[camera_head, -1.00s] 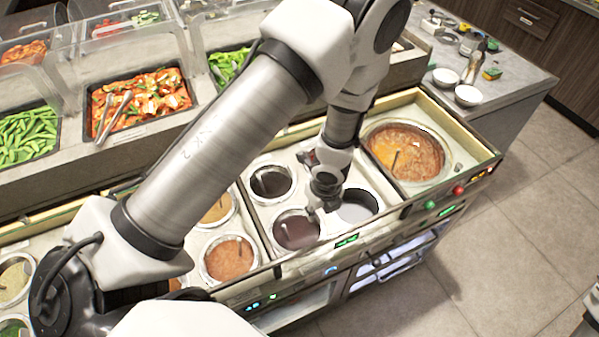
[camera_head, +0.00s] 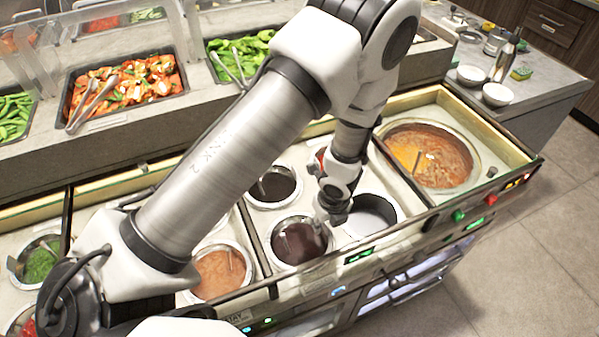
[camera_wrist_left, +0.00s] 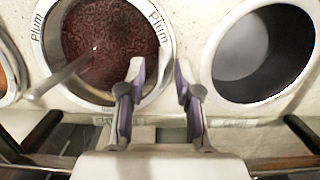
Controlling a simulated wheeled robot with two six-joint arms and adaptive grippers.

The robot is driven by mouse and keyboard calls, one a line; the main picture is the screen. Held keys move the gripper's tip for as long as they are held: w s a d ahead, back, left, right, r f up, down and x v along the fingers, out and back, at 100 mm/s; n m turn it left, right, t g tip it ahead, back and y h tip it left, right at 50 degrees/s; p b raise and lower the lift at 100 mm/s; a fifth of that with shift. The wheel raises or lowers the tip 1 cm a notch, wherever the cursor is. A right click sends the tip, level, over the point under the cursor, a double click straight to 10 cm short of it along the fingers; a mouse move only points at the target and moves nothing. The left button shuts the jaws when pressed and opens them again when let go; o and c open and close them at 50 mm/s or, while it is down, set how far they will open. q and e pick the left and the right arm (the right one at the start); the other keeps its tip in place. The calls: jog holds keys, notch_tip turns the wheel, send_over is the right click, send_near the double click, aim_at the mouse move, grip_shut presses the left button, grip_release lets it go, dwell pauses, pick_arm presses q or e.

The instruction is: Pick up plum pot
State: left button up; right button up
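The plum pot (camera_head: 297,243) holds dark reddish-brown sauce and sits in a front well of the counter. In the left wrist view the plum pot (camera_wrist_left: 105,40) fills the upper left, with "Plum" printed on its pale rim and a handle sticking out to the lower left. My left gripper (camera_head: 335,215) is above the pot's right side. In the left wrist view my left gripper (camera_wrist_left: 160,72) is open, one finger over the pot's inner edge and the other outside the rim. I cannot tell whether either finger touches it. My right gripper is not in view.
An empty-looking grey well (camera_head: 373,212) is right of the plum pot. A dark sauce pot (camera_head: 272,185) stands behind it and an orange sauce pot (camera_head: 220,272) to its left. A large soup pot (camera_head: 440,160) is at right. Food trays (camera_head: 125,90) line the back.

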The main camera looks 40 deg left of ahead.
pick_arm(q)
jog(key=shift+w+a+f, duration=0.1)
jog(key=shift+f, duration=0.6)
jog(key=shift+w+r, duration=0.1)
jog(key=shift+r, duration=0.1)
grip_shut()
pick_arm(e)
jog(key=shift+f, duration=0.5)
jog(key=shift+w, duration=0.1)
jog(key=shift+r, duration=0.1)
pick_arm(q)
notch_tip(320, 180, up, 18)
jog(key=p, duration=1.7)
jog(key=shift+p, duration=0.3)
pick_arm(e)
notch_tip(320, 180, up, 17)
